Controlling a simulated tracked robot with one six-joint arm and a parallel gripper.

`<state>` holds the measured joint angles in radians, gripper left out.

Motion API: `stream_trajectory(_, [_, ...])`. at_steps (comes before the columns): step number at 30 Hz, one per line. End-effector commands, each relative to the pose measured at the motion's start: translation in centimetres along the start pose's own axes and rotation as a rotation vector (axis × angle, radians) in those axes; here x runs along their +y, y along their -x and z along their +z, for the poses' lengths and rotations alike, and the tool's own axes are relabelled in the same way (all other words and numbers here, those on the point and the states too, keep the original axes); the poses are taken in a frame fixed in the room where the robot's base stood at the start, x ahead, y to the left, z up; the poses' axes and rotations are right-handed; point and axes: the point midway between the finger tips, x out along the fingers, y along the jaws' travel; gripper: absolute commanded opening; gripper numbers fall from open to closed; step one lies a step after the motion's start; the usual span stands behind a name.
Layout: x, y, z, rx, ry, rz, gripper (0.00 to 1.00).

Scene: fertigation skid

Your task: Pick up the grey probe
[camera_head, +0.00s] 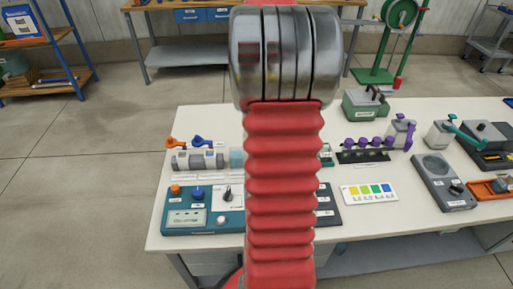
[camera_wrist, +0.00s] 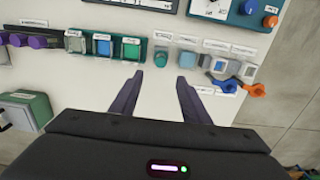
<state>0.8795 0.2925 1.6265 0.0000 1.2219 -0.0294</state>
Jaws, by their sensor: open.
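My gripper (camera_wrist: 158,78) is open and empty in the wrist view, its two dark fingers apart over the white bench top. No piece is clearly recognisable as the grey probe. A grey-topped piece (camera_wrist: 75,42) sits at the end of a dark green rack (camera_wrist: 116,33), beside a blue one (camera_wrist: 101,46) and a green one (camera_wrist: 130,49). Grey blocks (camera_wrist: 188,58) stand in a labelled row right of a teal round piece (camera_wrist: 164,62). In the head view my red arm covers the middle of the bench and hides the gripper.
The white bench (camera_head: 420,236) carries a teal control box (camera_head: 205,216), a colour card (camera_head: 369,192), a grey meter (camera_head: 441,180) and a purple-knobbed row (camera_head: 364,150). Orange (camera_wrist: 255,90) and blue (camera_wrist: 222,86) handles lie right of my fingers. A green box (camera_wrist: 25,110) stands at left.

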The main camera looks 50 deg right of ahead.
Motion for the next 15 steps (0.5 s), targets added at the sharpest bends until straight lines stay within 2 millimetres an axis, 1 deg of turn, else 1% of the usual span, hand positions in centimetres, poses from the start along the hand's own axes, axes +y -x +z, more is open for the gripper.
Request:
stream_trajectory(10, [0.1, -0.1, 0.0, -0.001, -0.002, 0.0, 0.42])
stream_trajectory(13, [0.1, -0.6, 0.0, -0.002, -0.002, 0.0, 0.42])
stream_trajectory(15, [0.1, -1.3, 0.0, -0.003, -0.002, 0.0, 0.42])
